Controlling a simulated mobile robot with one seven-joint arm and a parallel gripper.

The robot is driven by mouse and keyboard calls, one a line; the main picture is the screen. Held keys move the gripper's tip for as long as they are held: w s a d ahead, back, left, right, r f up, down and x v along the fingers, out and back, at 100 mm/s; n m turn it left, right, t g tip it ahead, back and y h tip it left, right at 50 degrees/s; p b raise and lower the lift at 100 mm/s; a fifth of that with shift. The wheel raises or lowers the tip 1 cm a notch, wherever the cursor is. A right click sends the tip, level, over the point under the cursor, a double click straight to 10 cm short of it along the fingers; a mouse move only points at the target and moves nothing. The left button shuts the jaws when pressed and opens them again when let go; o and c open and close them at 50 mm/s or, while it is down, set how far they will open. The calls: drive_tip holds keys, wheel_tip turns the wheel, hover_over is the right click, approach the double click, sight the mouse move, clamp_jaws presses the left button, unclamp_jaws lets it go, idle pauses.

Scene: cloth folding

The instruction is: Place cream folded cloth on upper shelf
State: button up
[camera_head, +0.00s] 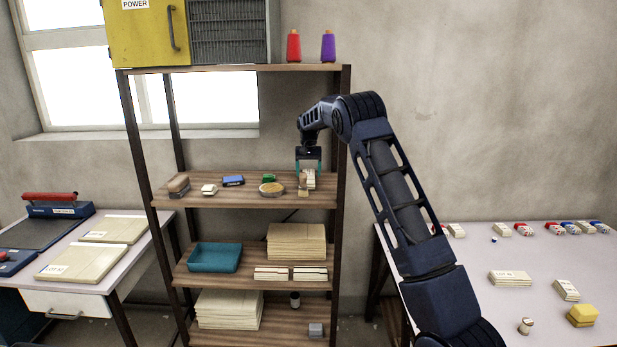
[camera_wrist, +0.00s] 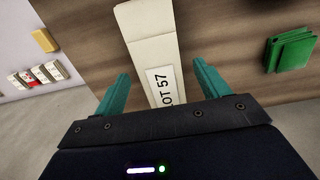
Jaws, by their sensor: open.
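The cream folded cloth (camera_head: 310,181) lies near the right end of the upper shelf (camera_head: 235,201), just under my gripper (camera_head: 308,167). In the wrist view the cloth (camera_wrist: 152,45) is a long cream strip with a white label reading "LOT 57". My gripper (camera_wrist: 160,84) is open there, with one teal finger on each side of the cloth and a visible gap on both sides. The cloth's near end is hidden behind the gripper body. I cannot tell how far above the shelf the fingertips are.
A rack post (camera_head: 340,150) stands close right of my gripper. A teal tray (camera_head: 214,257) is below. The right table (camera_head: 450,275) holds several small packs.

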sight(308, 175)
wheel_tip(308, 175, up, 10)
drive_tip(key=shift+f, duration=0.25)
idle(0.3)
